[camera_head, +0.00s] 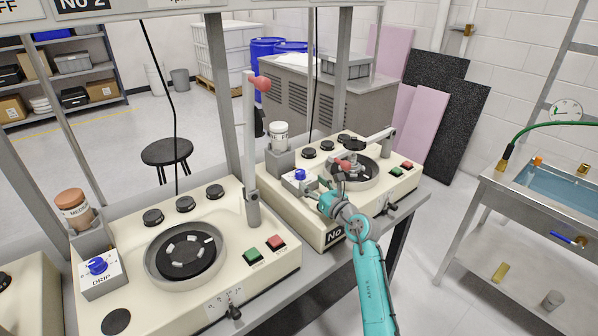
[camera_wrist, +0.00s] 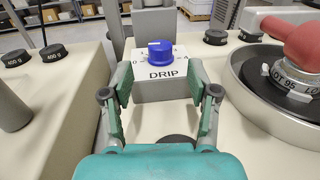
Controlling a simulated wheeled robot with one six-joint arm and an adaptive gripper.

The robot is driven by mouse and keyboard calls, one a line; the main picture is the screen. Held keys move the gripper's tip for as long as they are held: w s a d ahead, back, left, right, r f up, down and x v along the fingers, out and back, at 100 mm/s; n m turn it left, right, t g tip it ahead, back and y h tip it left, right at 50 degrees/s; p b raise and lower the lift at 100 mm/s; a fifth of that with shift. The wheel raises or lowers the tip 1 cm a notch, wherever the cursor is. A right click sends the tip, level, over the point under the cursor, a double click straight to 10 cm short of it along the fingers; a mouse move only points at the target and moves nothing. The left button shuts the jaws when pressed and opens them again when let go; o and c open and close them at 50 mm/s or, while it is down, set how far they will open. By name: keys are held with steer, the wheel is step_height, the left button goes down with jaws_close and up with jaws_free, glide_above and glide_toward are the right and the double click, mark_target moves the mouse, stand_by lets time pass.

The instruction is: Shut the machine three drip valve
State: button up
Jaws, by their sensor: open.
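The drip valve is a blue knob (camera_wrist: 160,52) on a white box (camera_wrist: 163,86) marked DRIP, straight ahead in the wrist view. In the head view the blue knob (camera_head: 300,174) sits on the left part of the right-hand machine (camera_head: 293,205), whose front label shows "No" with its number hidden. My gripper (camera_wrist: 158,90) is open and empty, its two fingers spread to either side of the DRIP box front, with the knob beyond the tips. In the head view my gripper (camera_head: 322,189) is just right of the box. I cannot tell the knob's exact setting.
A red-ended lever (camera_wrist: 297,40) and round plate (camera_wrist: 275,95) stand close on my gripper's right. Black weights (camera_wrist: 52,53) lie to the left. Another machine (camera_head: 240,275) with its own blue DRIP knob (camera_head: 96,265) is at left. A frame post (camera_head: 222,90) rises between the machines.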

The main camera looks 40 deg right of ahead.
mark_target(303, 174)
steer(key=w, duration=0.8)
steer(key=shift+d, duration=0.35)
jaws_close()
